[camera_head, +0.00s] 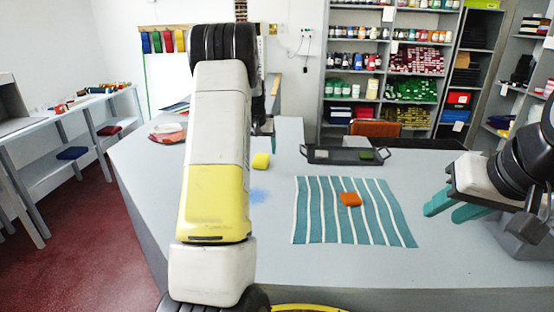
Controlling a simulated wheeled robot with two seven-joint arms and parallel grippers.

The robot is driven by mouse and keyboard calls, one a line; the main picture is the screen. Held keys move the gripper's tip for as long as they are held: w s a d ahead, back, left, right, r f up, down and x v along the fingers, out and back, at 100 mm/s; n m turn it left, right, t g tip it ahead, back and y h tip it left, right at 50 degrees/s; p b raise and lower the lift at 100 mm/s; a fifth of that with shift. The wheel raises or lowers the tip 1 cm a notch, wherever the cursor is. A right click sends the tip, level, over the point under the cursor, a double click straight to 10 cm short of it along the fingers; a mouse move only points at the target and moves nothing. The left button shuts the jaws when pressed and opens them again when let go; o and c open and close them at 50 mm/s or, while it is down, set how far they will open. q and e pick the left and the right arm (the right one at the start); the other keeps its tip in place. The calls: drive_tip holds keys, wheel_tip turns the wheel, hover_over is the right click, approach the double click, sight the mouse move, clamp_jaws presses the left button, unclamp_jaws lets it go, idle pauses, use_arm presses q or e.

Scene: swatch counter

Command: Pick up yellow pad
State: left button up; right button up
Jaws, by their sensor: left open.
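The yellow pad (261,161) lies on the grey counter (225,262), just right of my left forearm in the head view. My left arm reaches forward across the middle of the picture. Its gripper (267,128) is mostly hidden behind the arm, above the far part of the counter beyond the yellow pad; its jaws are open. I cannot see anything between them. My right gripper (452,207) is at the right, with two teal fingers apart and empty, near the right edge of the striped cloth.
An orange pad (350,199) lies on a teal-and-white striped cloth (312,232). A black tray (318,155) holding pads stands behind it. Reddish pads (168,134) lie at the counter's far left. A blue patch (258,195) marks the counter. Shelves (350,75) stand behind.

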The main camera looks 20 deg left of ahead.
sight(261, 158)
use_arm(q)
drive_tip(key=shift+s+x, duration=0.15)
drive_tip(key=shift+x, duration=1.05)
drive_tip(key=shift+s+x, duration=0.1)
drive_tip(key=shift+x, duration=1.15)
drive_tip(key=shift+f, duration=0.15)
drive_tip(key=shift+c, duration=0.2)
drive_tip(key=c, duration=1.4)
drive_tip(key=shift+r, duration=0.55)
drive_tip(key=v, duration=0.3)
drive_tip(key=shift+w+d, duration=0.15)
drive_tip(key=shift+d, duration=0.05)
drive_tip(key=s+d, duration=0.3)
drive_tip(key=s, duration=0.1)
drive_tip(key=s+d, duration=0.3)
drive_tip(key=s, duration=0.1)
drive_tip(key=s+d+r, duration=0.1)
drive_tip(key=s+d, duration=0.2)
drive_tip(key=s, duration=0.1)
drive_tip(key=shift+r, duration=0.15)
